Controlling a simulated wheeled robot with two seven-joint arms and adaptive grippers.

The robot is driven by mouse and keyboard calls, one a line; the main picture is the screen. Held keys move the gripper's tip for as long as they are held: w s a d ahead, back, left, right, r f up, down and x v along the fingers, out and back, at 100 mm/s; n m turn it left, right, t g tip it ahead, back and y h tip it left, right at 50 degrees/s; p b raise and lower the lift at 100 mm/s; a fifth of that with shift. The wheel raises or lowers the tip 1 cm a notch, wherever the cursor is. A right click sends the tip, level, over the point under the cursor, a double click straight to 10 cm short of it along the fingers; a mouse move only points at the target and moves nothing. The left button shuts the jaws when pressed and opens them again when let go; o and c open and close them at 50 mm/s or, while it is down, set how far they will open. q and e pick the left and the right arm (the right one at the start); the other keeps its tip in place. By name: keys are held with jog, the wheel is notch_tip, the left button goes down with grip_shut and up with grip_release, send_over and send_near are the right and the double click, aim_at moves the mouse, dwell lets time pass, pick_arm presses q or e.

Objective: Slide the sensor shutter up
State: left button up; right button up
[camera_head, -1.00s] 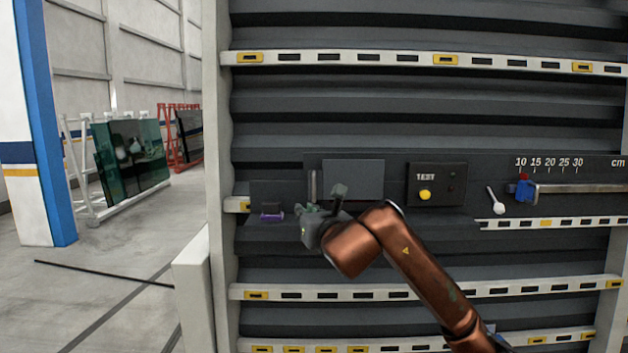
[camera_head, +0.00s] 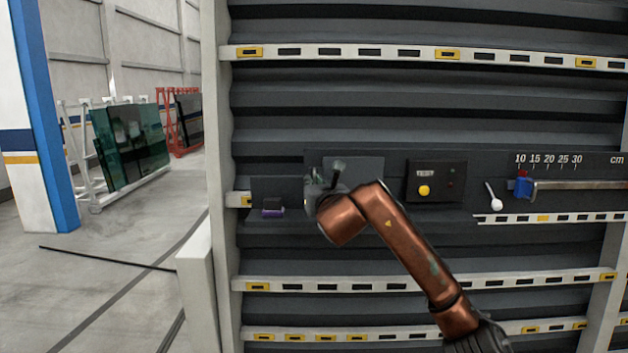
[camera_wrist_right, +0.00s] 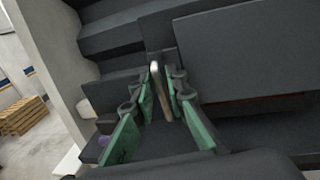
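My right gripper (camera_head: 324,180) is in front of the dark control panel, at the left edge of a flat grey rectangular plate (camera_head: 368,170). In the right wrist view the gripper (camera_wrist_right: 163,85) has its two green-padded fingers apart. A thin upright metal bar (camera_wrist_right: 157,82) stands between them, and I cannot tell whether either finger touches it. The grey plate (camera_wrist_right: 240,70) is right of the fingers in that view, with a thin reddish line along its lower edge. I cannot tell which part is the shutter. In the head view my gripper hides the bar. My left gripper is out of view.
Right of the plate are a box with a yellow button (camera_head: 424,190), a small white-knobbed lever (camera_head: 496,203) and a blue slider (camera_head: 523,187) on a centimetre scale. A small purple-edged part (camera_head: 272,211) is left of the gripper. A white post (camera_head: 215,130) stands further left.

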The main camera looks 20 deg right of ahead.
jog(key=shift+c, duration=0.7)
grip_shut()
jog(key=shift+d, duration=0.1)
